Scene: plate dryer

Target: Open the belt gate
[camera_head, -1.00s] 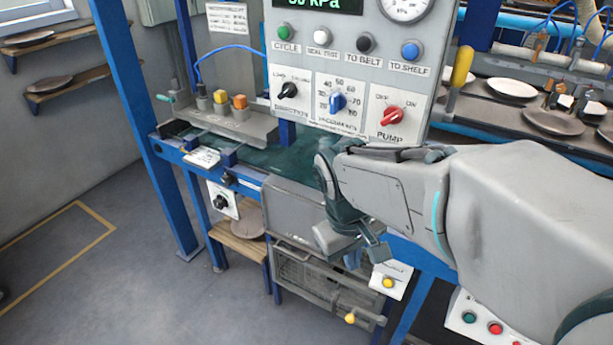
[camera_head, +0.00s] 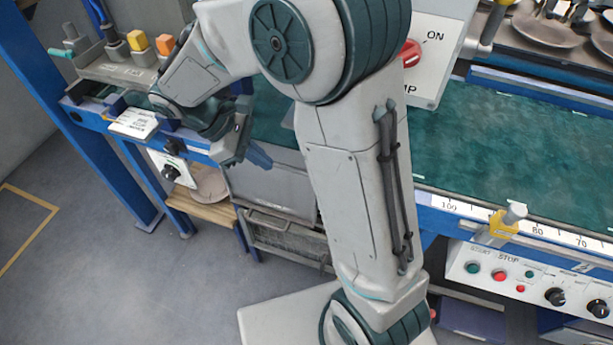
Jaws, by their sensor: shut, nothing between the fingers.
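The green belt (camera_head: 500,150) runs along the blue-railed bench, with its right part in plain view. No part in view is clearly marked as the belt gate. A yellow block with a grey knob (camera_head: 498,228) sits on the scaled front rail at right. My gripper (camera_head: 243,153) is shut and empty, in front of the bench's left part, above a grey panel (camera_head: 272,188). It appears apart from the rail.
A grey tray with orange and yellow blocks (camera_head: 138,40) stands at the back left. A button box (camera_head: 515,275) is below the right rail. Plates (camera_head: 540,30) lie at the back right. The floor at left is clear.

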